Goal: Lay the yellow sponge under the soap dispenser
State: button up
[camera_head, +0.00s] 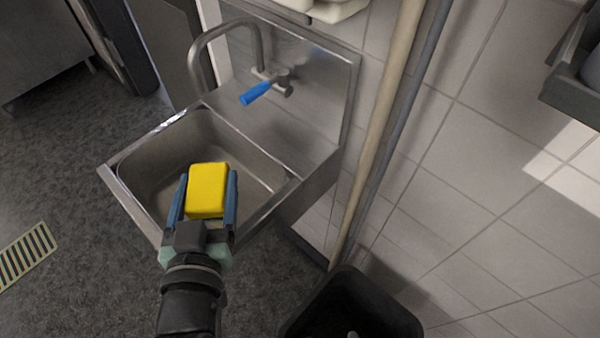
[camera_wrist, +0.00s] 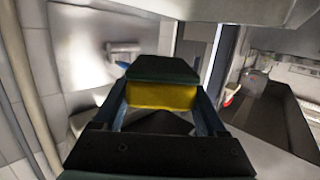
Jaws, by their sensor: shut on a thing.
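The yellow sponge (camera_head: 207,190) is between the two blue fingers of my gripper (camera_head: 204,197), which is shut on it. In the head view, my gripper and the sponge appear over the front part of the steel sink basin. The sponge also shows as a yellow strip (camera_wrist: 162,95) in the wrist view, partly hidden by my gripper. A pale fixture (camera_head: 325,8) at the top edge of the head view, on the wall above the sink, may be the soap dispenser; only its lower part shows.
The steel sink (camera_head: 290,170) has a curved tap with a blue lever (camera_head: 256,93). Vertical pipes (camera_head: 388,100) run along the tiled wall right of it. A black bin (camera_head: 352,306) stands below right. A dark shelf (camera_head: 572,75) juts out at upper right.

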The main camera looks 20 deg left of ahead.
jog(key=shift+s+f+b, duration=0.2)
jog(key=shift+s+b, duration=0.1)
jog(key=shift+b, duration=0.35)
jog(key=shift+w+d+r+m, duration=0.1)
jog(key=shift+d+r+m, duration=0.05)
jog(key=shift+m, duration=0.15)
send_over(301, 152)
jog(key=shift+s+p, duration=0.3)
jog(key=shift+s, duration=0.05)
jog(key=shift+w+f+h, duration=0.15)
jog(key=shift+f+h, duration=0.15)
jog(key=shift+f, duration=0.65)
notch_tip(301, 152, down, 4)
jog(key=shift+f+b, duration=0.15)
jog(key=shift+b, duration=0.5)
jog(key=shift+w+f, duration=0.15)
jog(key=shift+f, duration=0.25)
